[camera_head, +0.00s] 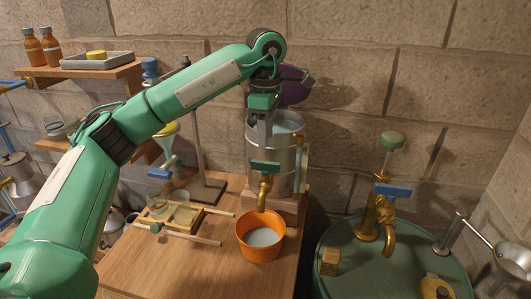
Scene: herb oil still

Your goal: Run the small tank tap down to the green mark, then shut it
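The small metal tank (288,165) stands on a wooden block on the bench, with bluish liquid showing at its open top. Its brass tap (263,190) has a teal handle (266,167) lying crosswise. The spout points down over an orange bucket (261,250), which holds pale liquid. I cannot make out a stream. An upright gauge strip shows at the tank's right side; the green mark is not clear. My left gripper (261,142) points down in front of the tank, just above the tap handle. Its finger gap is unclear, as is any contact. My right gripper is not in view.
A wooden rack with glass beakers (181,214) and a stand (208,190) are left of the tank. A green drum (340,232) with a larger brass tap (380,220) stands right. A purple round object (294,88) is behind my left wrist. Bare bench lies front left.

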